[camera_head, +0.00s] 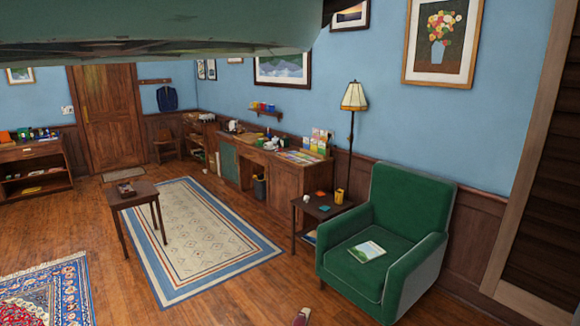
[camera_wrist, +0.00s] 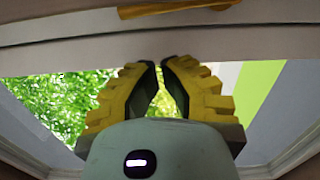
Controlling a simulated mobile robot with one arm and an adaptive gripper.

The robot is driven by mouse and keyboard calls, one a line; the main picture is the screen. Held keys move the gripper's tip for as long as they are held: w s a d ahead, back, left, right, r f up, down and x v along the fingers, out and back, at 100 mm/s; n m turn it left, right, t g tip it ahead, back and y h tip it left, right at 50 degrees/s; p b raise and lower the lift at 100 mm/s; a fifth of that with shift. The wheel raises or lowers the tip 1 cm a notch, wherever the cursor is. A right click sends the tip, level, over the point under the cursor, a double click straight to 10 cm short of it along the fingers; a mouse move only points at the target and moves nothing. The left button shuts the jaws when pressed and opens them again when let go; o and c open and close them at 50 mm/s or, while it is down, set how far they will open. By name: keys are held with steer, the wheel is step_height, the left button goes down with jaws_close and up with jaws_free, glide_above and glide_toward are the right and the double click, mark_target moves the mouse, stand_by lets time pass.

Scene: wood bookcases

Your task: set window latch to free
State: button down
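A brass-yellow piece (camera_wrist: 180,7), which looks like the window latch, shows at the top edge of the wrist view on a pale window frame bar (camera_wrist: 60,32). Only its lower part is in view, so its setting cannot be told. My gripper (camera_wrist: 161,62) has yellow ribbed fingers with dark pads. Its fingertips are nearly together, with only a narrow gap and nothing held between them. They appear just below the bar in the picture, apart from the brass piece. Neither gripper nor latch shows in the head view.
Green leaves (camera_wrist: 65,100) show through the window opening. Pale frame sides lie left and right of my gripper. In the head view, a green armchair (camera_head: 405,205), a side table (camera_head: 322,212) and a desk (camera_head: 285,180) stand in the room; the patterned rug (camera_head: 205,240) is mostly clear.

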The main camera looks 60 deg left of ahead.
steer(key=s, duration=0.1)
steer(key=s+p, duration=0.1)
steer(key=shift+s+d+r, duration=0.15)
steer(key=shift+s+d, duration=0.2)
steer(key=shift+s+d+r+m, duration=0.1)
steer(key=shift+s+d+m, duration=0.05)
steer(key=shift+s+m, duration=0.6)
steer(key=w+a+b, duration=0.4)
steer(key=a+b, duration=0.3)
steer(key=a, duration=0.4)
steer(key=shift+a+b, duration=0.15)
steer(key=shift+b, duration=0.25)
